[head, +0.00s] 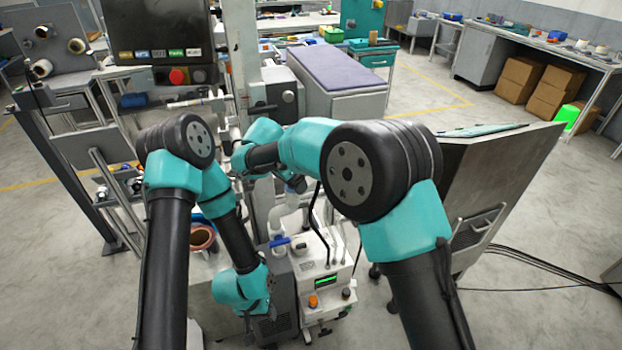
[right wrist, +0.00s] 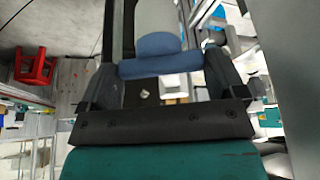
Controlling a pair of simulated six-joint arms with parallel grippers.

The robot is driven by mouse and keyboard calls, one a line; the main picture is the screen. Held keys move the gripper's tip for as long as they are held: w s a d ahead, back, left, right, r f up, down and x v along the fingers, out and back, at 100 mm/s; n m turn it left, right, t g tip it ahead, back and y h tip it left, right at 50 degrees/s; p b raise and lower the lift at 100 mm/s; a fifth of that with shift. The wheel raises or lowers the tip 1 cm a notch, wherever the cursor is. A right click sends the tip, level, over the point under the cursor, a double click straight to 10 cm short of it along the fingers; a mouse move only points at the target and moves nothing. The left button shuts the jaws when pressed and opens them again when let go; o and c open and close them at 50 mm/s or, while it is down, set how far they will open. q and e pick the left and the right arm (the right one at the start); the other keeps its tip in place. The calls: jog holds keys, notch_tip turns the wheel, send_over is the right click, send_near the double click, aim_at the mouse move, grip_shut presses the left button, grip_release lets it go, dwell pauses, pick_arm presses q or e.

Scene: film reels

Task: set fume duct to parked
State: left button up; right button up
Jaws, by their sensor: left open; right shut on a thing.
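In the right wrist view, my right gripper (right wrist: 165,66) is shut on a blue handle (right wrist: 157,62), which has a rounded boss and a crossbar between the two dark fingers. A pale grey tube-like part shows behind it. In the head view the right hand is mostly hidden behind its own forearm, near the post. A white bent duct (head: 286,208) rises beside the white machine, with a blue lever (head: 280,241) on it. I cannot tell whether either is the fume duct. My left gripper (head: 268,309) is low, left of the white machine, and open; its fingers are hardly visible.
The white machine (head: 325,275) has a small green display and an orange knob. A dark screen panel (head: 158,35) with a red button stands at the back left. A large grey cabinet (head: 505,185) stands on the right. Cables cross the floor at right.

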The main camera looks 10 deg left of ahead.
jog(key=shift+m+h, duration=0.4)
jog(key=shift+m, duration=0.7)
jog(key=o, duration=1)
